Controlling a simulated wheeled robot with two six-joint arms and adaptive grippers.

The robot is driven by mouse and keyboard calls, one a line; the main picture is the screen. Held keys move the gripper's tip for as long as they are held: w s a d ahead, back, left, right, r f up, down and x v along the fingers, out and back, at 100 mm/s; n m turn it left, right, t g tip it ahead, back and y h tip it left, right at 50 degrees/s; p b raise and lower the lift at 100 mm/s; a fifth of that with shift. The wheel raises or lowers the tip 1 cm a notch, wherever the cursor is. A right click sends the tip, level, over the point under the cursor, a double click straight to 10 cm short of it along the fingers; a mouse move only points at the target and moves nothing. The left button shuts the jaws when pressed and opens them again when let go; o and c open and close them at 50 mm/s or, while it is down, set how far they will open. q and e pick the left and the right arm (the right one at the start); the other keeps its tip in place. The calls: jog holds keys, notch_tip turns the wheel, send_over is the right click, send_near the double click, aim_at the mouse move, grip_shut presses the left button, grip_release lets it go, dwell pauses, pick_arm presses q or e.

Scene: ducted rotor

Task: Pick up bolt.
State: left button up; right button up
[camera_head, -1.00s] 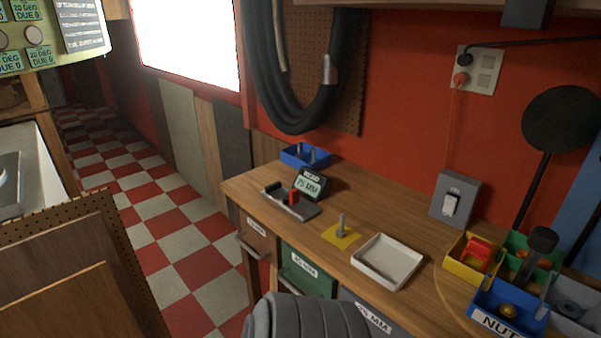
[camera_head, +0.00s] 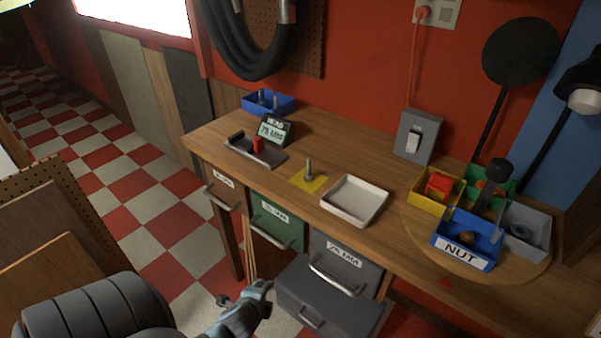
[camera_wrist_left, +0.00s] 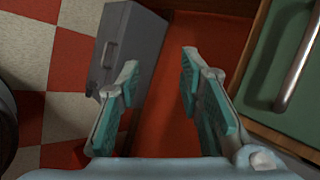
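A grey bolt (camera_head: 309,168) stands upright on a yellow square (camera_head: 316,186) on the wooden bench in the head view. More bolts (camera_head: 262,97) stand in a blue bin (camera_head: 284,106) at the back left of the bench. My left gripper (camera_head: 245,293) is low in front of the bench, below the tabletop and well apart from the bolt. The left wrist view shows its two teal-padded fingers (camera_wrist_left: 160,65) spread with nothing between them. My right gripper is out of view.
A white tray (camera_head: 355,222) lies right of the yellow square. A fixture with a red part (camera_head: 258,145) and a small display (camera_head: 275,130) stand to its left. Colored bins, one labelled NUT (camera_head: 462,252), sit on a round board at right. A grey box (camera_head: 330,300) is near the left gripper.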

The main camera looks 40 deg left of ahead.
pick_arm(q)
jog(key=w+a+r+m+t+y, duration=0.15)
jog(key=w+r+m+t, duration=0.4)
jog(key=r, duration=0.75)
jog(key=m+t, duration=0.4)
jog(key=m, duration=1)
send_near(308, 162)
jog(key=shift+m+t+h, duration=0.25)
jog(key=shift+m+h, duration=0.2)
jog(key=x, duration=1)
jog(key=shift+w+a+f+b, duration=0.1)
jog(key=shift+w+a+b, duration=0.15)
jog(key=shift+a+b, duration=0.1)
grip_shut()
